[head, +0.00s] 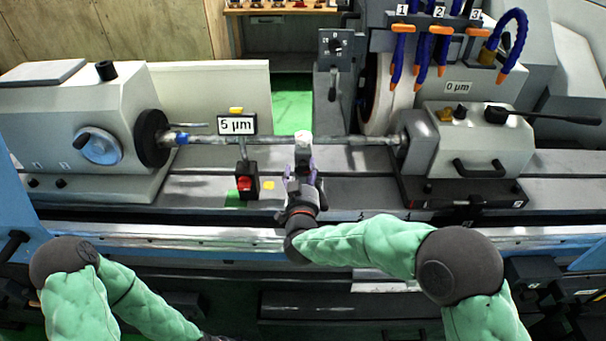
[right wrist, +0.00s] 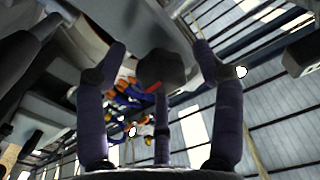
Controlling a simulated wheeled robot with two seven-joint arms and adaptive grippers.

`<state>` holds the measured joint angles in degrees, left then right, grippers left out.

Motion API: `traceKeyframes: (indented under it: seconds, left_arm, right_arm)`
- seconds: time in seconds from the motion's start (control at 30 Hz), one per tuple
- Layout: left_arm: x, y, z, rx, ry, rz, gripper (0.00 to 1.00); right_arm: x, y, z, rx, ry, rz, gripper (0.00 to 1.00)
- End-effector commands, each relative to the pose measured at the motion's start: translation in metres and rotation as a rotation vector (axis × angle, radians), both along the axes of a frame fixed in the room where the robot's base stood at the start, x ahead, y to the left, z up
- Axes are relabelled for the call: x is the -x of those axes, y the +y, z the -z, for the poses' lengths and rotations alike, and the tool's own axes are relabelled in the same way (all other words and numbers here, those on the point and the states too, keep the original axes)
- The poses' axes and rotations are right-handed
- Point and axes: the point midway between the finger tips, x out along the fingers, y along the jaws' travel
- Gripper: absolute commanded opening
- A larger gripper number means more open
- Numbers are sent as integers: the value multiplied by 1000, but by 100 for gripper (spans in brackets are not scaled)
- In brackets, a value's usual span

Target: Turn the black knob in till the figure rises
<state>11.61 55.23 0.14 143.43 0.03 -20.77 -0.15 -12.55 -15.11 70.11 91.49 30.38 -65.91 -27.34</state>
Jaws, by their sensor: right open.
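My right gripper (head: 303,180) is in front of the workpiece shaft, below a pale upright block (head: 303,142). In the right wrist view its fingers (right wrist: 160,52) are spread open. A dark knob (right wrist: 160,70) with a red mark shows between them; I cannot tell whether they touch it. In the head view this knob is hidden or too small to make out. A sign reading 5 µm (head: 236,125) stands left of the gripper, and one reading 0 µm (head: 457,88) is on the right-hand housing. My left arm is low at the left; its gripper is out of the frame.
The long shaft (head: 350,140) runs from the headstock chuck (head: 152,138) to the tailstock (head: 420,140). The grinding wheel (head: 383,95) stands behind it. A black block with a red button (head: 246,183) is left of my gripper.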

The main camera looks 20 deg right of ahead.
Motion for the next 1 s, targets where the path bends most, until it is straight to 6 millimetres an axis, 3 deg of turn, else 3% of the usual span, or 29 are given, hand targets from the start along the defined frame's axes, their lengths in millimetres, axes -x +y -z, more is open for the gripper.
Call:
traceKeyframes:
  seconds: [0.3,0.5,1.0]
  left_arm:
    - [0,0,0,0,0,0,68]
    - [0,0,0,0,0,0,68]
    - [0,0,15,0,0,0,68]
  right_arm:
    - [-2,-1,0,0,0,0,68]
    - [-2,0,0,0,1,0,12]
    - [-2,1,3,-131,-33,-1,11]
